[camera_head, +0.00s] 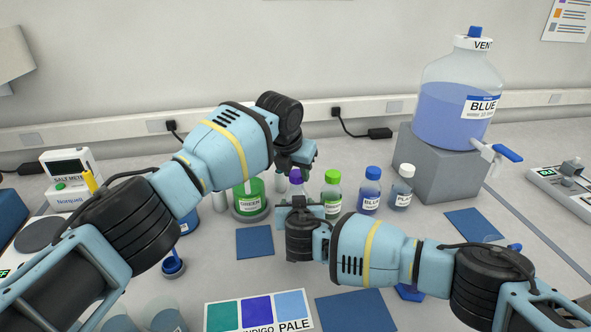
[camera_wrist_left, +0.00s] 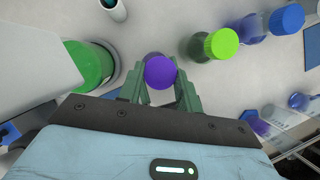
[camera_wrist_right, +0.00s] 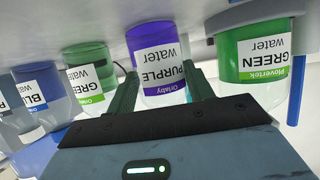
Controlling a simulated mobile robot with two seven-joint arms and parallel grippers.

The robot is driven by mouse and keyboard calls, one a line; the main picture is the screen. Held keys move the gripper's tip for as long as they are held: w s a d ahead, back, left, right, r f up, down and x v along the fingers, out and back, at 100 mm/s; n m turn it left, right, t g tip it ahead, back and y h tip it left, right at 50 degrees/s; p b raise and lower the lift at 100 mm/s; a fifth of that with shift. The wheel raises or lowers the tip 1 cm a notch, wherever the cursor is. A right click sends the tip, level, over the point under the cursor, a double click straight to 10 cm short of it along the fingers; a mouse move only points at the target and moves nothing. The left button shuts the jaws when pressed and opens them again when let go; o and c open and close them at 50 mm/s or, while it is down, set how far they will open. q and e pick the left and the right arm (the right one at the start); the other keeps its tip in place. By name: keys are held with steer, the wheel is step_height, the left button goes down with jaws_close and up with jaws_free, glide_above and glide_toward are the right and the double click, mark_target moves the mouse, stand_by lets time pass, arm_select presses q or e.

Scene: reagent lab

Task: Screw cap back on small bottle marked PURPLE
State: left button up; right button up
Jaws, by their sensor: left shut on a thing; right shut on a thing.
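The small PURPLE bottle (camera_wrist_right: 158,72) stands upright among the other bottles, its label facing the right wrist camera. My right gripper (camera_wrist_right: 162,95) is shut around its body, one finger on each side; it also shows in the head view (camera_head: 300,207), partly covering the bottle. The purple cap (camera_wrist_left: 160,72) sits between the fingers of my left gripper (camera_wrist_left: 160,85), which is shut on it from above. In the head view the cap (camera_head: 296,176) is at the bottle's top, just below my left gripper (camera_head: 295,163). The neck is hidden, so I cannot tell whether the cap is seated.
A green-capped bottle (camera_head: 332,190), a blue-capped bottle (camera_head: 370,190) and a white-capped bottle (camera_head: 402,188) stand close on the right. A larger GREEN container (camera_head: 250,202) stands close on the left. A blue mat (camera_head: 255,242) lies bare in front. A big BLUE carboy (camera_head: 452,115) stands behind right.

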arm_select(q)
steer(key=shift+f, duration=0.45)
steer(key=o, duration=0.9)
arm_select(e)
jaws_close()
arm_select(q)
steer(key=shift+o, duration=0.2)
steer(key=shift+r, duration=0.1)
steer(key=shift+r, duration=2.2)
steer(key=o, duration=0.6)
steer(key=shift+c, duration=0.2)
steer(key=v, duration=1.2)
